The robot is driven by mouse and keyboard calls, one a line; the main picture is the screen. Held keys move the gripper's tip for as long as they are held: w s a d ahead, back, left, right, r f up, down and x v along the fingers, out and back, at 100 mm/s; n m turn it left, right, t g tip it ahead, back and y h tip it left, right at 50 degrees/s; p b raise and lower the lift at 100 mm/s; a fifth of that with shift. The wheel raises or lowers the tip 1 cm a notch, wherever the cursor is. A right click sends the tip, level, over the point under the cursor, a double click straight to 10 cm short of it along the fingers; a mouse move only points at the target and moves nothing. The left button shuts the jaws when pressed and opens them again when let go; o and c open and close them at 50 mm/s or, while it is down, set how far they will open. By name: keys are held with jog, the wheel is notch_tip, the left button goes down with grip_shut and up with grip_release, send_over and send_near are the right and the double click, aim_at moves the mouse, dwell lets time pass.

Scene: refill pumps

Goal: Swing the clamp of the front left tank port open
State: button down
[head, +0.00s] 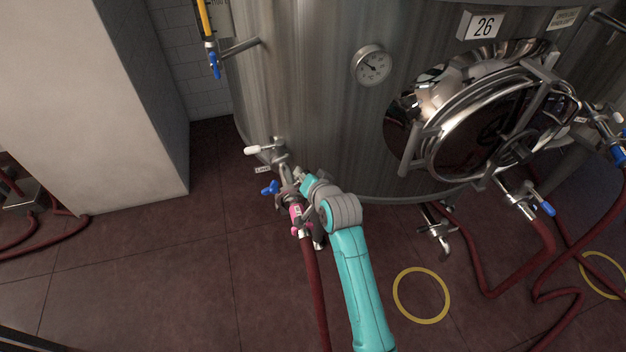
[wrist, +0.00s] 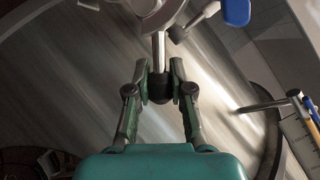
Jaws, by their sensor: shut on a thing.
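The front left tank port (head: 280,165) is low on the steel tank, with a white-handled valve and a blue-handled valve (head: 270,188). A red hose with a pink band (head: 296,213) hangs from it. My gripper (head: 300,180) is beside the port, largely hidden by my arm in the head view. In the wrist view my gripper (wrist: 160,72) is shut on a thin metal rod with a dark knob (wrist: 158,88), which appears to be the clamp's handle. The rod runs up to round metal fittings (wrist: 158,12). Whether the clamp is open or closed cannot be told.
The tank wall (head: 300,100) is close behind the port. To the right are a round manway door (head: 480,125), another outlet (head: 437,232) and red hoses (head: 475,260). A white pillar (head: 90,100) stands left. The floor between is open.

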aim_at(282, 190)
jog(key=a+r+n+h, duration=0.1)
jog(key=a, duration=0.1)
jog(key=s+a+r+n+h, duration=0.1)
jog(key=a, duration=0.1)
jog(key=a+n, duration=0.1)
jog(key=a, duration=0.1)
jog(key=shift+s+a+r+n+t+h, duration=0.1)
jog(key=shift+s+r+n+t+h, duration=0.2)
jog(key=shift+s+r+t+h, duration=0.1)
jog(key=a+n, duration=0.1)
jog(key=a, duration=0.1)
jog(key=s+a+n+h, duration=0.1)
jog(key=a+n+t+h, duration=0.1)
jog(key=a, duration=0.1)
jog(key=shift+s+a+f, duration=0.3)
jog(key=shift+s+a, duration=0.05)
jog(key=shift+s+a+f+n+t+h, duration=0.1)
jog(key=shift+a+f+n+t+h, duration=0.1)
jog(key=shift+a+n+h, duration=0.15)
jog(key=shift+s+a+f+n+t+h, duration=0.15)
jog(key=shift+a+n+t, duration=0.1)
jog(key=shift+a, duration=0.25)
jog(key=shift+s+a+f+n+t+h, duration=0.1)
jog(key=shift+a+f+n+t+h, duration=0.1)
jog(key=shift+a+n, duration=0.15)
jog(key=c, duration=1)
grip_release()
jog(key=v, duration=1.2)
jog(key=shift+a, duration=0.15)
